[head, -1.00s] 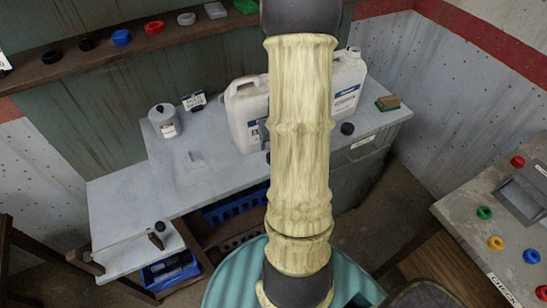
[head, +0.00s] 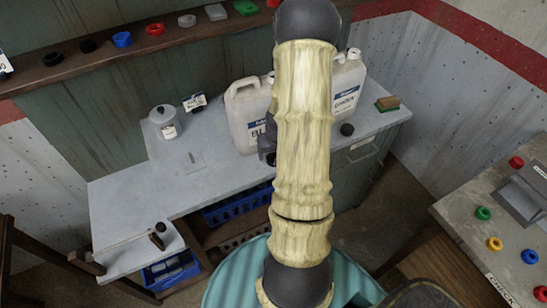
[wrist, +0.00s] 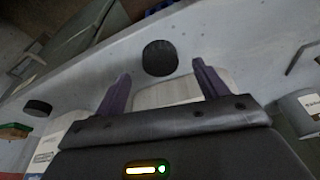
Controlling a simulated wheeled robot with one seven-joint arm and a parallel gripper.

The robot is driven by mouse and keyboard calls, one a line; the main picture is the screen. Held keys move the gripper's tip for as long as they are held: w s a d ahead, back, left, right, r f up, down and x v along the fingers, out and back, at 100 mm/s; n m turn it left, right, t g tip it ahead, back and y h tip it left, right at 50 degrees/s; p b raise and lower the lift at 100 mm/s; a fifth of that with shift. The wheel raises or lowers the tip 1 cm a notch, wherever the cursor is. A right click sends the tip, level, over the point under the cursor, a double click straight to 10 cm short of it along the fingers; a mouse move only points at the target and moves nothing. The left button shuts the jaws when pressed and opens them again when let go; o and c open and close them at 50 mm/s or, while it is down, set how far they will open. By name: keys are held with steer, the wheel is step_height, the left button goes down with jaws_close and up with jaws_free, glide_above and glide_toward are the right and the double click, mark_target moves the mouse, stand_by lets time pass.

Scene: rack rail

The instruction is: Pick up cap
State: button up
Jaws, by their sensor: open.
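A round black cap (wrist: 160,58) lies on the pale worktop, just beyond and between my fingertips in the wrist view. In the head view this cap (head: 271,159) is partly hidden by my arm and gripper. My gripper (wrist: 160,72) is open, with its two purple fingers apart and nothing held between them. In the head view only a dark part of my gripper (head: 266,143) shows, left of my pale arm and in front of the left jug. A second black cap (wrist: 37,107) lies to the left in the wrist view and right of my arm in the head view (head: 347,129).
Two white jugs, left (head: 245,112) and right (head: 346,82), stand behind the caps. A grey canister (head: 165,122) and a brush (head: 387,103) are on the worktop (head: 215,185). The worktop's left part is mostly clear. A shelf (head: 60,78) with coloured caps runs above.

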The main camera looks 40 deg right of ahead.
steer(key=shift+x, duration=1.35)
steer(key=shift+c, duration=0.4)
steer(key=c, duration=1)
